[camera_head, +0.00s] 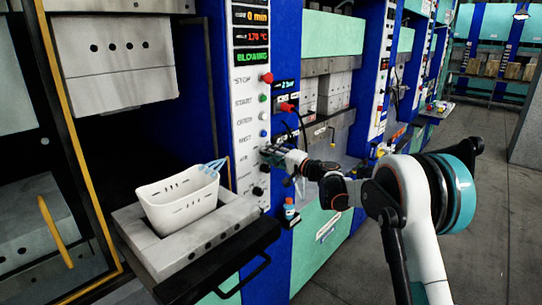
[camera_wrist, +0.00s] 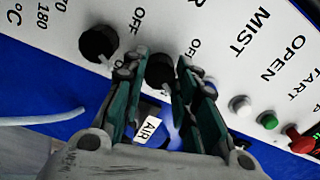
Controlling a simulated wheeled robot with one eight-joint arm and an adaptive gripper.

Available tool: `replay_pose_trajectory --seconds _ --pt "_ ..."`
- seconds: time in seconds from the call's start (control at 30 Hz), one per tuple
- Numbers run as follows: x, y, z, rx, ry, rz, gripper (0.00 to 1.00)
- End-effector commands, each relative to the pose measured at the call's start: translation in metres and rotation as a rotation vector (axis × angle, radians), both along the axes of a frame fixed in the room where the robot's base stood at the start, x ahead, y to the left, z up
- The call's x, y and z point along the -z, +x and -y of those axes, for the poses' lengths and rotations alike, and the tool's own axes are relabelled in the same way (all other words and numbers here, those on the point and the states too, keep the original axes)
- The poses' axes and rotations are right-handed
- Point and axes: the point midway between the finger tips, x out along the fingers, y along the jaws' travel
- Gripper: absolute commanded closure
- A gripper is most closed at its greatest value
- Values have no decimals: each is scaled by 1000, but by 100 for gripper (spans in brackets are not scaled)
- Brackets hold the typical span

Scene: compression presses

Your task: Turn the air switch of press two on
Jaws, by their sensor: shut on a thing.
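The air switch is a round black knob (camera_wrist: 160,69) on the white control panel (camera_head: 246,122). In the wrist view an "AIR" tag (camera_wrist: 150,130) shows below it and "OFF" is printed above it. My gripper (camera_head: 268,153) is at the lower part of this panel in the head view. In the wrist view its two green fingers (camera_wrist: 159,75) stand on either side of the knob, shut on it. The fingers partly cover the knob, and its exact pointer direction is unclear. In the head view my gripper hides the knob.
A second black knob (camera_wrist: 98,43) sits beside the held one. White (camera_wrist: 240,105), green (camera_wrist: 268,120) and red (camera_wrist: 301,139) buttons lie along the panel. A white basket (camera_head: 182,200) stands on the press's lower block. The floor at right is clear.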

Motion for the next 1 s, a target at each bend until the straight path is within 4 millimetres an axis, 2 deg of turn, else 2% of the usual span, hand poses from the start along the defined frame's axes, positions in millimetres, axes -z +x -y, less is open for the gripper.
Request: replay_pose_trajectory --seconds 0.17,0.2,0.27,0.3,0.67,0.87,1.0 --pt "0 0 1 2 0 0 97" --pt "0 0 1 2 0 0 68" --pt "0 0 1 2 0 0 55" --pt "0 0 1 1 0 1 53" --pt "0 -1 3 1 0 1 53" --pt "0 -17 23 2 -1 0 53" --pt "0 -35 46 3 -1 1 53"
